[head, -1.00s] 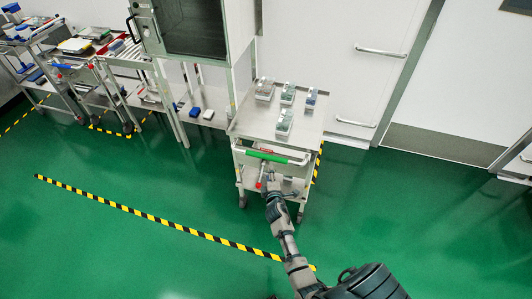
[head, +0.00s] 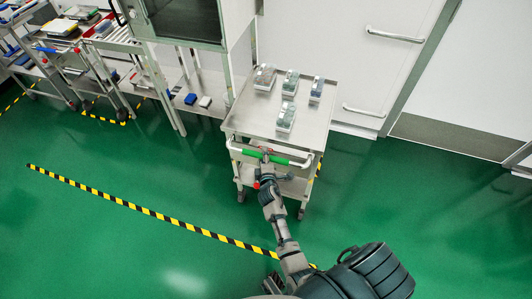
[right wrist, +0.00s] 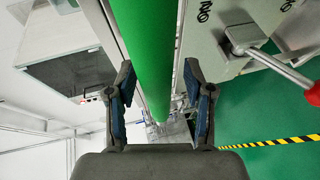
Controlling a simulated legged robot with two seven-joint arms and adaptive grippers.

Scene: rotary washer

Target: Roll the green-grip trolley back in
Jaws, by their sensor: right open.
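The trolley (head: 300,117) is a steel cart on castors with a push bar along its near side. The bar has a green grip (head: 286,161) in its middle and white ends. My right gripper (head: 265,158) is at this grip in the head view. In the right wrist view, my right gripper (right wrist: 160,88) is open, with the green grip (right wrist: 151,45) running between its two fingers and a gap beside them. A red-handled lever (right wrist: 285,66) shows beside the grip on the trolley. My left gripper is not in view.
Several small bins (head: 285,117) stand on the trolley's top. A tall cabinet (head: 182,20) is to its left, and white doors (head: 370,70) are behind. Other trolleys stand at the far left. Striped tape (head: 150,212) crosses the clear green floor.

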